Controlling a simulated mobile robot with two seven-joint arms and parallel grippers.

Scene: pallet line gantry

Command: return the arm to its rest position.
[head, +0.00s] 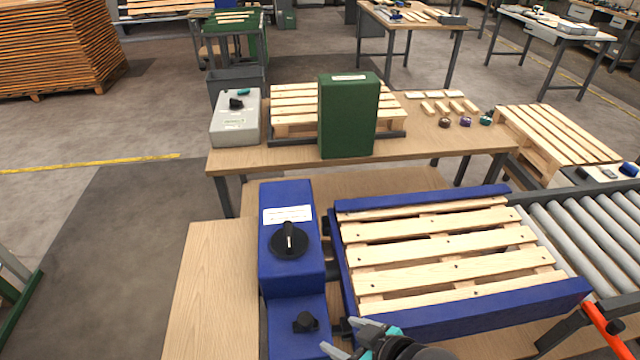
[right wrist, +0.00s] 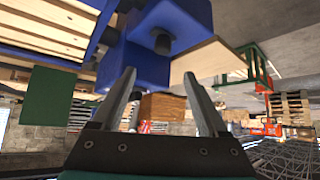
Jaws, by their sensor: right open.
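My right gripper (head: 337,334) is at the bottom middle of the head view, its arm coming in from the bottom edge. It is open, with nothing between its fingers. It is near the lower end of the blue control box (head: 291,270), which carries a black rotary knob (head: 289,240) and a smaller black knob (head: 305,321). In the right wrist view the two fingers (right wrist: 159,76) are spread apart, and the blue housing (right wrist: 135,65) shows beyond them. My left gripper is not in view.
A wooden pallet (head: 445,262) lies in a blue frame (head: 470,321) right of the control box. A roller conveyor (head: 580,235) adjoins at right. A rear table (head: 430,148) bears a green box (head: 347,118) and a grey box (head: 236,120).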

